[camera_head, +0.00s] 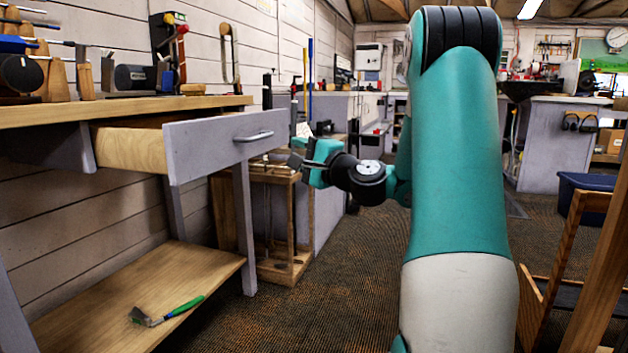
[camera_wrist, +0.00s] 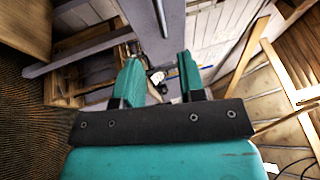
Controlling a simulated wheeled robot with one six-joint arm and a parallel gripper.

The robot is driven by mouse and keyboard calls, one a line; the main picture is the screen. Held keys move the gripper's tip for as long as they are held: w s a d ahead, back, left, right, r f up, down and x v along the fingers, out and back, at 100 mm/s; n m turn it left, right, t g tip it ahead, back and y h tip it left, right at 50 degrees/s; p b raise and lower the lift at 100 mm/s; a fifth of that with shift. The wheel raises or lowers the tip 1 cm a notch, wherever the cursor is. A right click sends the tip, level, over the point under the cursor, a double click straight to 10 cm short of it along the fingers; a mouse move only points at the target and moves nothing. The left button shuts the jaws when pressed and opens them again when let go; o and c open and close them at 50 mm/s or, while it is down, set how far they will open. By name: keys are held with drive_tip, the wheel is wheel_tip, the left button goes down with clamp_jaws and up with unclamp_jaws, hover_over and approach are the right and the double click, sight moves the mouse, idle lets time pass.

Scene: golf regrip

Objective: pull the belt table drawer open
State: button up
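The belt table drawer (camera_head: 215,146) stands pulled out from under the bench top, its wooden side (camera_head: 130,148) exposed. Its grey front carries a metal bar handle (camera_head: 253,136). My gripper (camera_head: 300,155) is to the right of the handle and slightly lower in the head view, with a visible gap between them. In the wrist view my gripper (camera_wrist: 160,68) has its two green fingers apart and nothing between them. The handle (camera_wrist: 161,18) and the drawer front (camera_wrist: 150,38) show beyond the fingertips there.
The wooden bench top (camera_head: 100,110) holds several tools. A wooden rack (camera_head: 285,225) stands behind the drawer front. Carpeted floor (camera_head: 330,285) is clear between the bench and my arm.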

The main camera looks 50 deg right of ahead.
drive_tip(key=shift+s+a+f+b, duration=0.1)
drive_tip(key=shift+s+f+b, duration=0.1)
drive_tip(key=shift+s+b, duration=0.8)
drive_tip(key=shift+s+a+f+b, duration=0.1)
drive_tip(key=shift+s+f+b, duration=0.1)
drive_tip(key=shift+s+b, duration=0.75)
drive_tip(key=shift+s, duration=0.15)
